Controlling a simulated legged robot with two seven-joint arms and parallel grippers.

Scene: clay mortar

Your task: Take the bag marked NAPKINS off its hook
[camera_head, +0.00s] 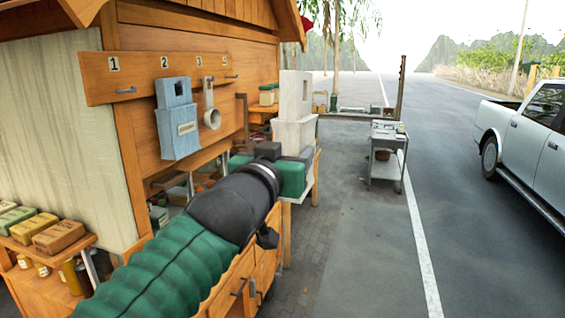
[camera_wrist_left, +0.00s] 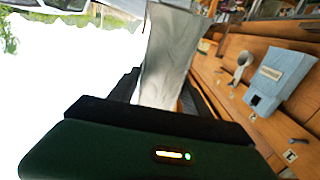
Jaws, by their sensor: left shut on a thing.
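My left gripper (camera_head: 288,157) is out in front of the stall and shut on a pale grey-white bag (camera_head: 294,108). The bag stands up above the jaws, clear of the hook rail (camera_head: 150,72); it also shows beyond the jaws in the left wrist view (camera_wrist_left: 166,58). A blue bag (camera_head: 177,120) with a small label hangs under number 2, and it also shows in the left wrist view (camera_wrist_left: 280,77). I cannot read its label for certain. No label shows on the held bag. The hooks at 1 (camera_head: 126,90) and 4 (camera_head: 232,76) are bare. My right gripper is out of view.
A white ladle-like item (camera_head: 211,112) hangs under number 3. Wrapped packets (camera_head: 58,236) lie on a shelf at lower left. A grey cart (camera_head: 386,155) stands farther back. A pickup truck (camera_head: 530,130) is at the right. The pavement between is clear.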

